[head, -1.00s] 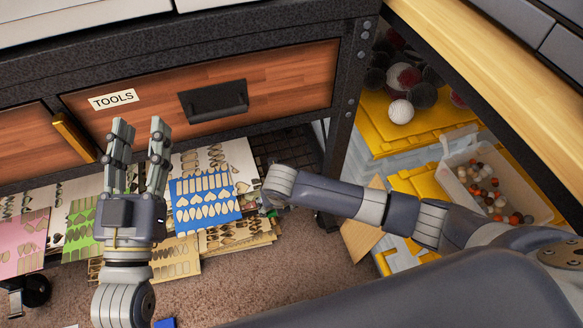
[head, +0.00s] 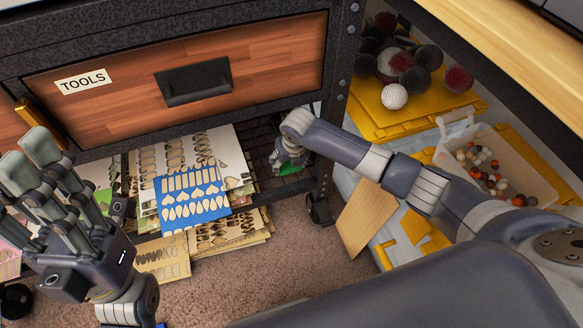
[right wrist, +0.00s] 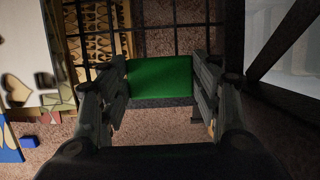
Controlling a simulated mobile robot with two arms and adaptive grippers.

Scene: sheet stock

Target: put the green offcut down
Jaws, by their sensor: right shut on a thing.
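The green offcut (right wrist: 160,76) is a small flat piece between the two fingers of my right gripper (right wrist: 158,88) in the right wrist view. The fingers are shut on its left and right edges. In the head view only a sliver of the green offcut (head: 289,169) shows beneath my right gripper (head: 287,163), which is over the dark wire grid under the tool drawer. I cannot tell whether the offcut touches the grid. My left gripper (head: 38,160) is at the lower left of the head view, fingers apart and empty.
Stacked cut-out sheets, with a blue sheet (head: 193,197) on top, lie left of the wire grid (head: 262,150). A dark rack post (head: 337,100) stands right of my right gripper. Yellow-lidded bins (head: 410,118) and a tan board (head: 367,217) are further right.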

